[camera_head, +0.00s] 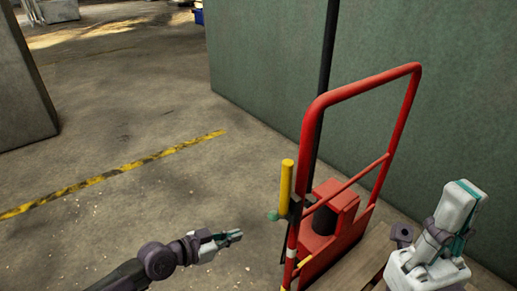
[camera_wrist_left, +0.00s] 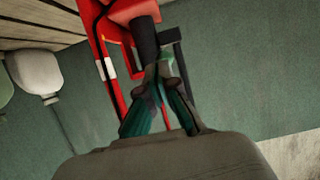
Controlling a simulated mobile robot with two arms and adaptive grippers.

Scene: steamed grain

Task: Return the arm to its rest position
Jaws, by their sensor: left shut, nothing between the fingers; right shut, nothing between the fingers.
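My left gripper (camera_head: 234,236) comes in from the lower left in the head view. It is shut and empty, its tip pointing right, in the air to the left of a red cart frame (camera_head: 412,95). In the left wrist view my left gripper's fingertips (camera_wrist_left: 158,72) are together, with the red cart frame (camera_wrist_left: 93,40) and a dark cylinder behind them. My right gripper (camera_head: 402,235) is at the lower right in the head view, beside the cart's right side. Its arm is folded up there, and its fingers are small and partly hidden.
A yellow handle (camera_head: 287,186) stands upright at the cart's left post. A red box (camera_head: 336,200) sits inside the frame. A green wall (camera_head: 265,70) rises behind. A yellow-black floor stripe (camera_head: 120,171) crosses open floor at left. A grey-green block (camera_head: 22,90) stands far left.

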